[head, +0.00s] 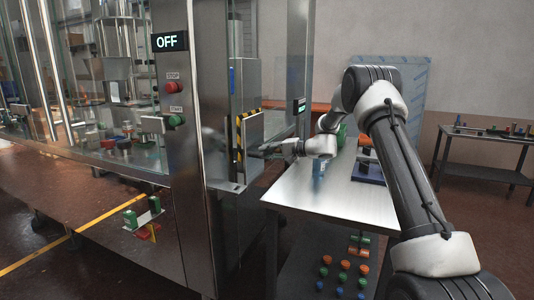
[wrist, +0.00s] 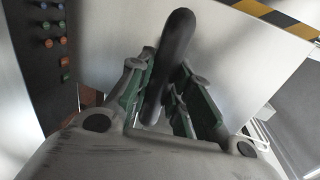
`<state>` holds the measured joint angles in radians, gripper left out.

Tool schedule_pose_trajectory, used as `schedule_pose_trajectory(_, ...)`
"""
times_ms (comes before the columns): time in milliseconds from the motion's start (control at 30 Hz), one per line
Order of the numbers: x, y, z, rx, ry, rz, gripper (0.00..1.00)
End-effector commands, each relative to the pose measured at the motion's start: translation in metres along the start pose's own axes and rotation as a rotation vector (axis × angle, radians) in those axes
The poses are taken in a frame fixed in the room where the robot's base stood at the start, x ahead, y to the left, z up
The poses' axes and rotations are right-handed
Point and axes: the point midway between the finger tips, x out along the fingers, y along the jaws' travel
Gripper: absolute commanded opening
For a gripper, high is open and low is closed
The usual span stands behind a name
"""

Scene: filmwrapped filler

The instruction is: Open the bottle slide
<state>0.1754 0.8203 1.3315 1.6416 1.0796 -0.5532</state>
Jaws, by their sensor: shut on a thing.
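The bottle slide shows as a pale metal panel edged with yellow-and-black stripes (head: 239,137) on the machine's right side. In the wrist view its pale face (wrist: 235,60) fills the upper middle, with a striped edge at the top right. A dark rounded bar handle (wrist: 177,45) stands out in front of that face. My gripper (wrist: 163,95) is shut on the handle, its green-lined fingers on either side of it. In the head view my gripper (head: 268,150) reaches left to the panel; the handle there is too small to make out clearly.
A steel worktable (head: 330,195) stands right of the machine, below my arm, with a blue-based fixture (head: 368,172) on it. Colored knobs (head: 343,266) sit on the shelf below. The machine has an OFF display (head: 170,42), a red stop button (head: 171,87) and a green start button (head: 176,120).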

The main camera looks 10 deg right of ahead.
Motion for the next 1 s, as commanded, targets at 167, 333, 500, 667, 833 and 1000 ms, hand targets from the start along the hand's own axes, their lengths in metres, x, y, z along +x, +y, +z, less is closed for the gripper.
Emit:
schedule_pose_trajectory(167, -0.001, 0.001, 0.0, 0.0, 0.0, 0.001, 0.0)
schedule_pose_trajectory(333, -0.009, 0.003, -0.001, 0.001, 0.002, 0.002, 0.0)
schedule_pose_trajectory(500, -0.028, 0.006, -0.001, 0.0, 0.002, 0.002, 0.0)
schedule_pose_trajectory(667, -0.055, 0.012, -0.001, 0.002, 0.003, 0.001, 0.0)
schedule_pose_trajectory(833, -0.087, 0.019, -0.001, 0.002, 0.003, 0.002, 0.0)
schedule_pose_trajectory(1000, -0.118, 0.026, -0.001, 0.002, 0.004, 0.002, 0.0)
